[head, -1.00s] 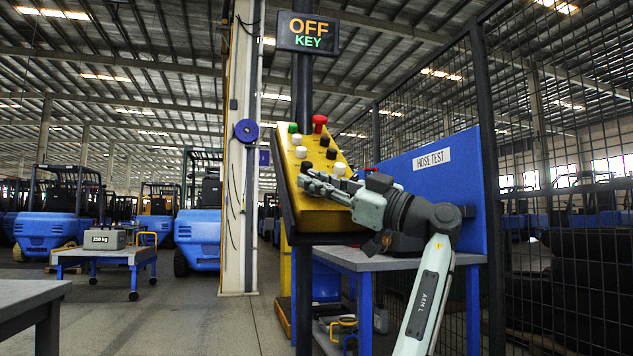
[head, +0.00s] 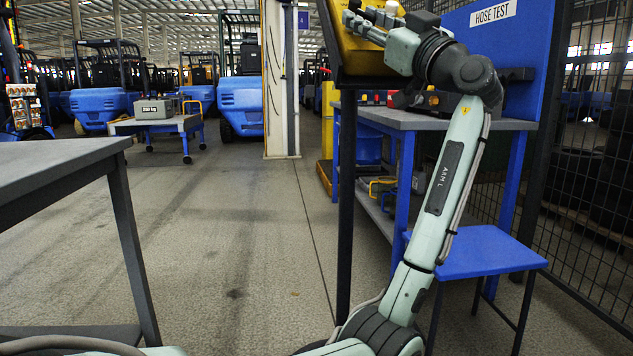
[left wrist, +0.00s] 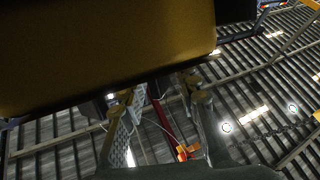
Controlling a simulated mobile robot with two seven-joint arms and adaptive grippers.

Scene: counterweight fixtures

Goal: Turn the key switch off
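The yellow control box (head: 362,60) on its dark post shows only its lower part at the top edge of the head view. The key switch is not visible. In the left wrist view the box (left wrist: 105,60) fills the upper left as a dark yellow surface. Whether a finger touches the box cannot be told. My right gripper is not in view.
A grey-topped bench with blue legs (head: 408,118) and the blue HOSE TEST board (head: 530,45) stand behind my left arm. A blue stool (head: 485,252) is at right, beside the mesh fence (head: 598,190). A grey table (head: 50,165) is at left. The floor between is clear.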

